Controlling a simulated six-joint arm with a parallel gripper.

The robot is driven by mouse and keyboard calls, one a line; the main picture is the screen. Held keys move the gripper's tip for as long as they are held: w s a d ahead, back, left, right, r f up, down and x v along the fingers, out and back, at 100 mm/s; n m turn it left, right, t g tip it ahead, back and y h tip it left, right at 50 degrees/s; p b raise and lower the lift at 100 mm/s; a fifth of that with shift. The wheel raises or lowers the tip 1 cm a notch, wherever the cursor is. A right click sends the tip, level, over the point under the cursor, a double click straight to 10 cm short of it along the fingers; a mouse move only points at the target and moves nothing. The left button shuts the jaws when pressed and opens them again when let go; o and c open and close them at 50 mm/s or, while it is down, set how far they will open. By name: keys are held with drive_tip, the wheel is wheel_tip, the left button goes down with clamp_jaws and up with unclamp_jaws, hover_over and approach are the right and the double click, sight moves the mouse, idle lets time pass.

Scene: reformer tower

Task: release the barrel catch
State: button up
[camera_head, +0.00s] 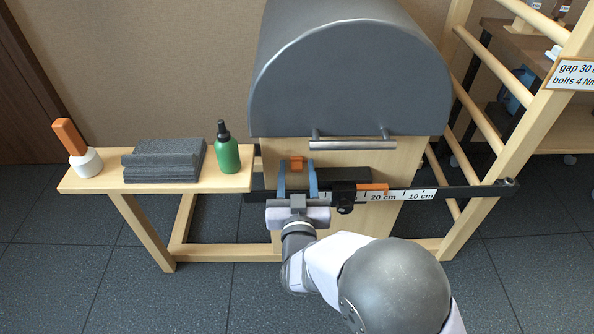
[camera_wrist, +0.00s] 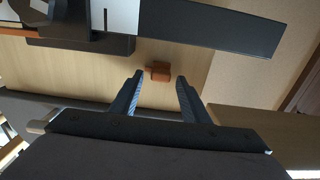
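The grey padded barrel (camera_head: 350,75) sits on a pale wooden body (camera_head: 385,215). A small orange block, seemingly the barrel catch (camera_head: 296,163), is on the front of that body, below the padding. It also shows in the wrist view (camera_wrist: 160,72). My gripper (camera_head: 297,170) is open and empty, with its blue fingers pointing at the block. In the wrist view the fingertips (camera_wrist: 160,82) lie either side of the block's line. I cannot tell whether the tips reach beside it; no contact shows.
A black rail with a white scale (camera_head: 445,193) crosses below the catch, carrying a black clamp (camera_head: 344,197) and an orange marker (camera_head: 373,188). A metal handle (camera_head: 352,144) is at upper right.

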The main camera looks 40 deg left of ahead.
drive_tip(key=p+v, duration=0.2)
drive_tip(key=v, duration=0.5)
drive_tip(key=shift+s+d, duration=0.15)
idle(0.4)
